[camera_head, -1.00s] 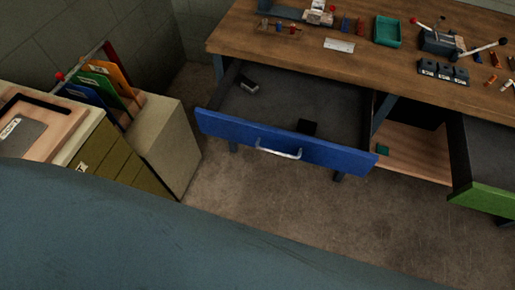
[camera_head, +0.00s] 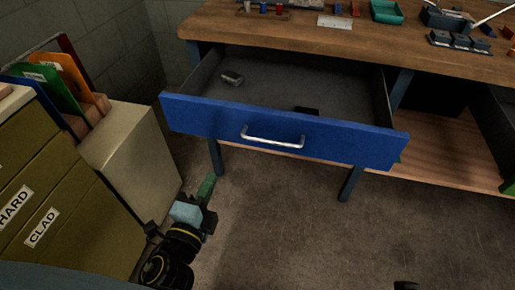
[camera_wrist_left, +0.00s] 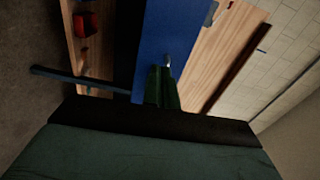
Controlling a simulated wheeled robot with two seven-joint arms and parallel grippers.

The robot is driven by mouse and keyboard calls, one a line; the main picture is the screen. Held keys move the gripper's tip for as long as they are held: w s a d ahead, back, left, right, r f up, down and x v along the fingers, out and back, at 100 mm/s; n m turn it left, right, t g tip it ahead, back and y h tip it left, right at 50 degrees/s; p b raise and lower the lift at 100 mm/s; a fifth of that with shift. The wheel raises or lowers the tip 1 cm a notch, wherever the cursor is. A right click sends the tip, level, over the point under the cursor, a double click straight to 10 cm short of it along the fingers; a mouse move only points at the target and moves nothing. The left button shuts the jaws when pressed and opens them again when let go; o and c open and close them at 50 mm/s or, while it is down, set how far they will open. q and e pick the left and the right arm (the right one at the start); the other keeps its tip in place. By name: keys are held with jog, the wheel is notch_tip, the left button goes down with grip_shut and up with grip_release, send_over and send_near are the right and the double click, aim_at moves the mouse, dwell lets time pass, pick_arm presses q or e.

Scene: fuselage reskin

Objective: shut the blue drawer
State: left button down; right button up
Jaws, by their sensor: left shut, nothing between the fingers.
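The blue drawer (camera_head: 340,143) hangs open under the workbench, with a silver bar handle (camera_head: 272,141) on its front. My left gripper (camera_head: 207,186) is shut and empty, below and left of the handle in the head view, its green fingers pointing up toward the drawer. The left wrist view shows the closed green fingers (camera_wrist_left: 163,88) in front of the blue drawer front (camera_wrist_left: 170,32), with the handle end (camera_wrist_left: 167,60) just beyond their tips. I cannot tell whether they touch. My right gripper is not clearly in view.
The wooden workbench (camera_head: 300,35) bears a teal tray (camera_head: 386,11) and tools. A grey block (camera_head: 232,79) and a dark block (camera_head: 306,110) lie in the drawer. An olive cabinet (camera_head: 55,190) and a pale cabinet (camera_head: 140,155) with folders stand left. Floor (camera_head: 290,220) before the drawer is clear.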

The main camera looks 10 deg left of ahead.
pick_arm(q)
jog(key=p, duration=0.2)
send_near(232, 128)
jog(key=w, duration=0.6)
jog(key=shift+f, duration=0.1)
jog(key=shift+w, duration=0.4)
pick_arm(e)
jog(key=shift+g+h, duration=0.3)
jog(key=shift+g, duration=0.1)
jog(key=f, duration=0.2)
jog(key=d+f, duration=0.1)
jog(key=f, duration=0.1)
jog(key=shift+w+d+f, duration=0.1)
jog(key=shift+w+d, duration=0.05)
jog(key=shift+w, duration=0.05)
